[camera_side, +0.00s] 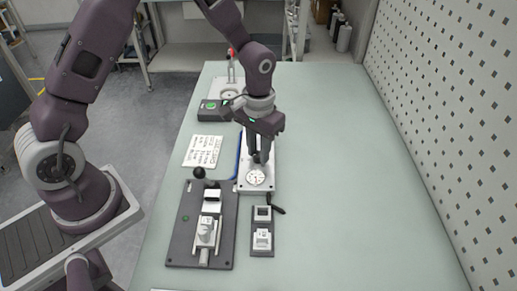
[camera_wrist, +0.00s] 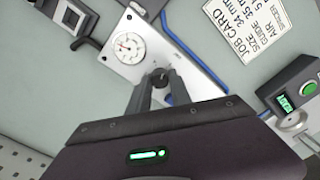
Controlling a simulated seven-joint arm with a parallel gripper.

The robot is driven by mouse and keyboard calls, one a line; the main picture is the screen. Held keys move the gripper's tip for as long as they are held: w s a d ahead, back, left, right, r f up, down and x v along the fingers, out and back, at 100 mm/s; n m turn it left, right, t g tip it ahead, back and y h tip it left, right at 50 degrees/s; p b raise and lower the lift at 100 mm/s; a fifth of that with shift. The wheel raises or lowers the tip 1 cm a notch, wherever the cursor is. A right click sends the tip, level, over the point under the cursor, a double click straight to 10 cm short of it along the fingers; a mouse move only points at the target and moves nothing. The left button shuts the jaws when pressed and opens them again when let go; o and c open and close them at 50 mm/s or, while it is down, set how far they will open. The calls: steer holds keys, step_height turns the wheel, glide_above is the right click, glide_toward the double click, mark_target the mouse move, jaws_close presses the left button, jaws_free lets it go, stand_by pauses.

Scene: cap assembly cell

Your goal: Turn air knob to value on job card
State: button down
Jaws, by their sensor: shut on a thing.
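The air knob (camera_wrist: 161,75) is a small dark knob on a pale metal plate (camera_wrist: 185,60). My gripper (camera_wrist: 154,88) is shut on it, one finger on each side. In the side view my gripper (camera_side: 261,158) points down at the plate and hides the knob. A round white gauge (camera_wrist: 127,47) with a dial is beside the knob; it also shows in the side view (camera_side: 256,177). Its reading is too small to tell. The white job card (camera_wrist: 245,28) lies flat on the table; its AIR line shows, but its value is not clearly legible.
A blue hose (camera_wrist: 180,45) curves beside the plate. A dark box with a green button and display (camera_wrist: 295,93) stands near the card. The table's right side is clear.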

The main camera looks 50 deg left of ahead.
steer(key=shift+m, duration=1.7)
steer(key=c, duration=1.2)
jaws_free()
steer(key=shift+o, duration=0.2)
step_height(320, 180, up, 7)
steer(key=shift+r, duration=0.1)
